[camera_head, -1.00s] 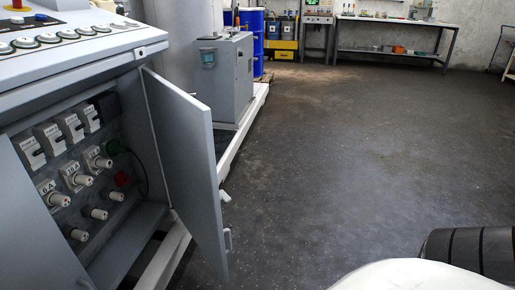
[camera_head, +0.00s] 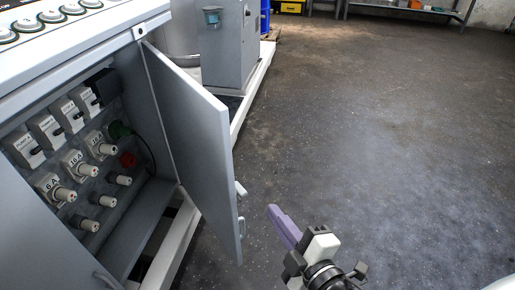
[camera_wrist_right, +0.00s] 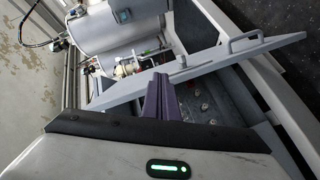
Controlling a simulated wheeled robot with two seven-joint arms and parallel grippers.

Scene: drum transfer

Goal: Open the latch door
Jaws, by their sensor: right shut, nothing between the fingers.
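The grey latch door (camera_head: 185,125) stands swung open on the right of the cabinet, and the compartment behind it shows. Its small handle (camera_head: 242,228) and a latch lever (camera_head: 240,189) sit near its free edge. My right gripper (camera_head: 272,211), with purple fingers, is shut and empty, to the right of that edge with a gap of floor between them in the head view. In the right wrist view the shut fingers (camera_wrist_right: 160,96) appear over the slanted door (camera_wrist_right: 215,64), with its handle (camera_wrist_right: 246,42) beyond to the right. My left gripper is not in view.
The cabinet holds several breakers (camera_head: 45,130) and fuse knobs (camera_head: 62,193). A control panel with buttons (camera_head: 50,17) is above. A grey box machine (camera_head: 228,45) stands behind the door on a white base rail (camera_head: 240,115). Open floor (camera_head: 370,130) lies to the right.

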